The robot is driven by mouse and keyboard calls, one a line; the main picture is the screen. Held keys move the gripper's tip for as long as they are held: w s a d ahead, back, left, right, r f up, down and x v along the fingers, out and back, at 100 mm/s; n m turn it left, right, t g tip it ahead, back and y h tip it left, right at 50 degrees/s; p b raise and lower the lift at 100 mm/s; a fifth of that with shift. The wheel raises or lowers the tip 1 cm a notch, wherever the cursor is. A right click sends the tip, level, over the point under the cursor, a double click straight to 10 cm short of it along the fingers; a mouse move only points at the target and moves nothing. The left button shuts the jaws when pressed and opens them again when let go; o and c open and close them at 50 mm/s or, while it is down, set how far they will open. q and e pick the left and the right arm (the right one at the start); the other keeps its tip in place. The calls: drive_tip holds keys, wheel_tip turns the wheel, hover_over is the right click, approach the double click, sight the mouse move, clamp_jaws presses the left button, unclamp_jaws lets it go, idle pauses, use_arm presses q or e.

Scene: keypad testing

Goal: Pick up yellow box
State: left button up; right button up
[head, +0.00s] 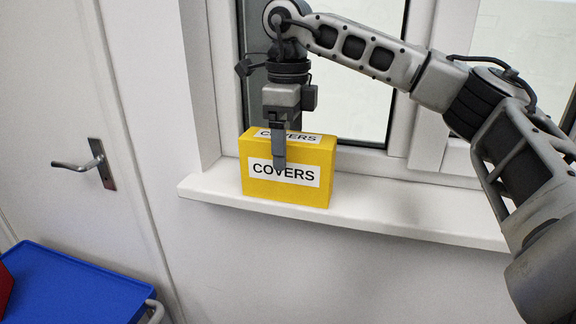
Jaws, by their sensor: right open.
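The yellow box (287,188) stands upright on the white window sill, with "COVERS" labels on its front and top. My right gripper (281,157) points down at the top of the box. One finger hangs in front of the box's front face, over the label. The other finger is hidden, so I cannot tell whether it is behind the box or whether the fingers touch it. The jaws are open. My left gripper is out of view.
The window sill (400,217) is clear to the right of the box. The window frame (425,130) rises close behind it. A blue tray (75,287) on a cart is at the lower left, with a red object (4,287) at its edge. A door handle (80,165) is on the left.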

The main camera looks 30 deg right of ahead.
drive_tip(key=c, duration=1.5)
drive_tip(key=shift+r, duration=0.1)
drive_tip(key=shift+c, duration=0.2)
